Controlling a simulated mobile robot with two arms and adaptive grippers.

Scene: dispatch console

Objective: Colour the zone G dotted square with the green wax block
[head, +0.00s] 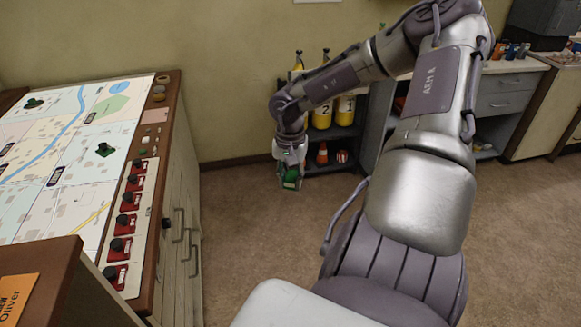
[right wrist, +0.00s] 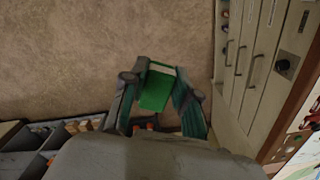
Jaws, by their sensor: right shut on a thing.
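My right gripper (head: 291,181) is shut on a green wax block (head: 291,178) and holds it over the floor, to the right of the map console. In the right wrist view the green block (right wrist: 156,91), with a pale edge, sits between the two fingers of the gripper (right wrist: 158,90). The map (head: 85,140) lies on the console top at the left of the head view. I cannot make out the zone G dotted square on it. My left gripper is not in view.
The console edge carries a row of red switches with black knobs (head: 125,222). Dark green pieces (head: 105,149) stand on the map. A shelf with yellow numbered bottles (head: 345,108) stands by the back wall. Open carpet (head: 240,225) lies beside the console.

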